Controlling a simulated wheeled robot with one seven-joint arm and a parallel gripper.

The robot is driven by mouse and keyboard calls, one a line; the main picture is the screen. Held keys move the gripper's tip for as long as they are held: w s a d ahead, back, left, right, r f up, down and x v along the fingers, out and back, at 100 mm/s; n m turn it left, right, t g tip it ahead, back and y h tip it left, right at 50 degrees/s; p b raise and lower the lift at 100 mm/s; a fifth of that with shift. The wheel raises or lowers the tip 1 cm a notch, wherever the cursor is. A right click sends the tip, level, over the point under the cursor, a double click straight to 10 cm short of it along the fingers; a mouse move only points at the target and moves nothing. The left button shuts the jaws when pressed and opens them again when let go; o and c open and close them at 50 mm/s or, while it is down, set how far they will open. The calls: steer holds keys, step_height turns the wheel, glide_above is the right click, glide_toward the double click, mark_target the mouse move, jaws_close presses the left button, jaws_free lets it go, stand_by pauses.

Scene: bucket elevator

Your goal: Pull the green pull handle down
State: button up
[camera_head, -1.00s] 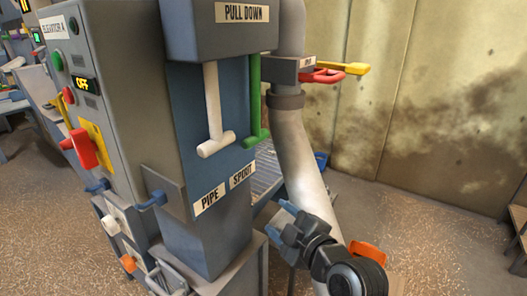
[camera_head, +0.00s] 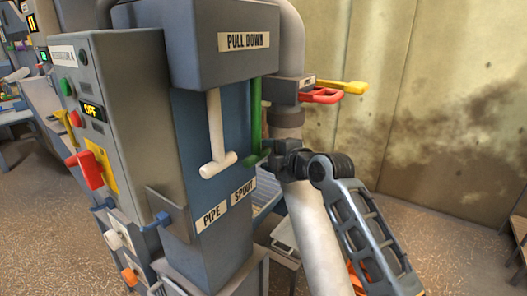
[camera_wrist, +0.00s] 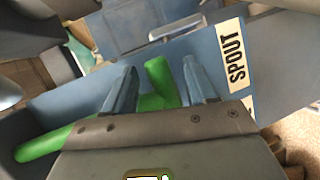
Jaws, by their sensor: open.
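The green pull handle (camera_head: 255,115) hangs from the box marked PULL DOWN (camera_head: 244,40), on the blue panel above the SPOUT label (camera_head: 243,191). Its lower end is partly covered by my gripper (camera_head: 272,155) in the head view. In the wrist view the green handle (camera_wrist: 159,76) shows between the two blue fingers of my gripper (camera_wrist: 160,88), with its bar running to the left behind one finger. The fingers are apart, one on each side of the green piece. I cannot tell whether they touch it.
A white T-shaped handle (camera_head: 216,140) hangs just left of the green one, above the PIPE label (camera_head: 214,215). A grey pipe (camera_head: 318,235) runs down at the right. Red (camera_head: 320,97) and yellow (camera_head: 343,87) levers stick out above my gripper.

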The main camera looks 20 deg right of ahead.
steer(key=shift+x, duration=1.25)
steer(key=shift+c, duration=0.2)
jaws_close()
